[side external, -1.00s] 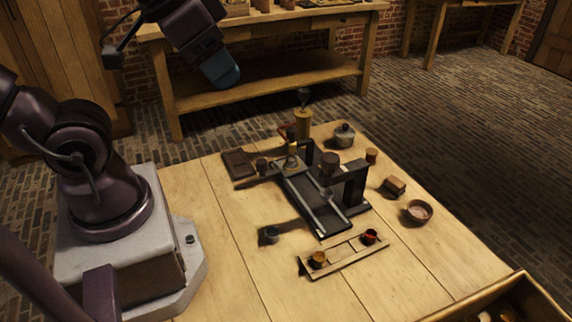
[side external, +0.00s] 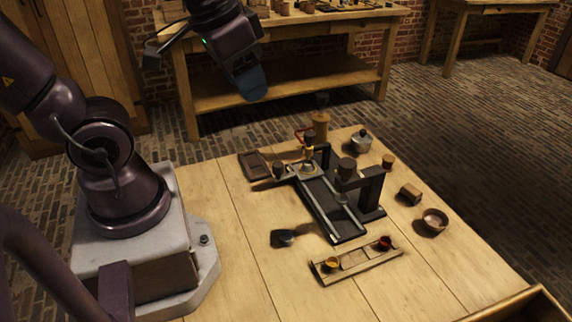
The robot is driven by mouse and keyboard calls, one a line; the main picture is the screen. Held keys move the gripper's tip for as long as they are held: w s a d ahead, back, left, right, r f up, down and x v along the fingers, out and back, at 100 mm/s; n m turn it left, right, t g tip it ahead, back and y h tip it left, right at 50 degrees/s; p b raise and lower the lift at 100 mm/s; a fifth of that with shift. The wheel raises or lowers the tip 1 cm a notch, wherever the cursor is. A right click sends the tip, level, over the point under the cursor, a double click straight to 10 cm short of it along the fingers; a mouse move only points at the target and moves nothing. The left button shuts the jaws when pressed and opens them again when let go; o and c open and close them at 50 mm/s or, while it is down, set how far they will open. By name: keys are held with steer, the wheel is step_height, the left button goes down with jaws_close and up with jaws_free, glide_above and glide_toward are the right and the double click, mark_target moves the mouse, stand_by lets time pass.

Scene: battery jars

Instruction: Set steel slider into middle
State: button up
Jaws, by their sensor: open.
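A small dark steel-blue piece (side external: 283,238), apparently the steel slider, lies on the table left of a long wooden holder (side external: 348,263). The holder has a yellow piece (side external: 331,264) near its left end and a red piece (side external: 385,243) near its right end. Its middle section is empty. My gripper (side external: 253,85) hangs high at the upper left, with its blue end pointing down, well clear of the table things. It is open, and I see nothing held in it.
A black frame with rails (side external: 335,212) and a dark upright stands mid-table behind the holder. A dark tray (side external: 254,165), lidded pot (side external: 361,141), wooden block (side external: 410,194) and bowl (side external: 434,221) stand around it. The table's front left is clear.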

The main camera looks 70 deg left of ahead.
mark_target(278, 164)
steer(key=w+a+f+n+g, duration=0.2)
steer(key=w+a+f+n, duration=0.1)
steer(key=w+a+f, duration=0.4)
steer(key=w+a+f+n+g, duration=0.25)
steer(key=a+f, duration=0.25)
steer(key=f, duration=0.3)
steer(key=shift+t, duration=0.35)
step_height(278, 164, down, 13)
steer(key=shift+s+d+r, duration=0.1)
steer(key=shift+d, duration=0.05)
